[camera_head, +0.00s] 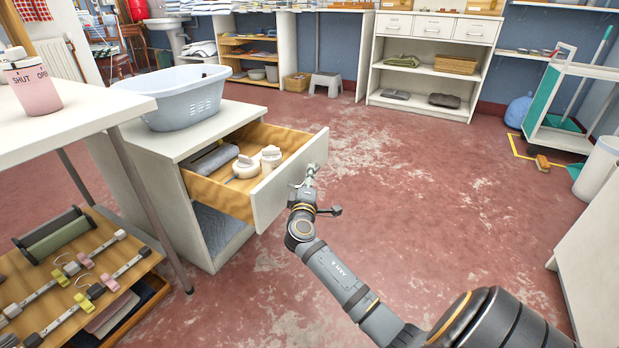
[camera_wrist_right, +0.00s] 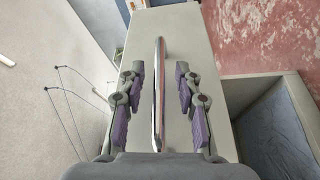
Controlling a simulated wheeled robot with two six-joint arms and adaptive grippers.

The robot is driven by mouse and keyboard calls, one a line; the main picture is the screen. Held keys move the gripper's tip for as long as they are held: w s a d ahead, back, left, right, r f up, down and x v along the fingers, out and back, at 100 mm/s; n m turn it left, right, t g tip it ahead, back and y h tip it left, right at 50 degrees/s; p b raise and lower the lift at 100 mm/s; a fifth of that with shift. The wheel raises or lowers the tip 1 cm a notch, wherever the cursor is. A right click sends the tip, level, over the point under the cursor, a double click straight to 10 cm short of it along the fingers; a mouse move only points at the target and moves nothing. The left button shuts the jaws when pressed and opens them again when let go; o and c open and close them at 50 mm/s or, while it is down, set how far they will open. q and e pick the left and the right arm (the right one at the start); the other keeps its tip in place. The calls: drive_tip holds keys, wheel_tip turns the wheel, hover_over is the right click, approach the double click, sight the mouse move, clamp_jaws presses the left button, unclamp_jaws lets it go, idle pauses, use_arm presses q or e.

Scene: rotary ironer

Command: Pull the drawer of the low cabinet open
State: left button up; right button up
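The low cabinet (camera_head: 150,197) is white and stands left of centre in the head view. Its drawer (camera_head: 285,186) is pulled well out, with its wooden inside showing. A grey folded item (camera_head: 213,160) and white containers (camera_head: 246,166) lie in it. My right gripper (camera_head: 309,181) is at the drawer's front panel. In the right wrist view, the shiny bar handle (camera_wrist_right: 159,95) runs between the two purple-padded fingers of my right gripper (camera_wrist_right: 160,75). The fingers are apart, with a gap on each side of the bar. My left gripper is not in view.
A pale blue basin (camera_head: 186,101) sits on the cabinet top. The red floor (camera_head: 410,180) right of the drawer is clear.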

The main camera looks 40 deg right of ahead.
drive_tip(key=v, duration=1.1)
drive_tip(key=shift+s+a, duration=0.2)
drive_tip(key=shift+a, duration=0.05)
drive_tip(key=shift+f, duration=0.15)
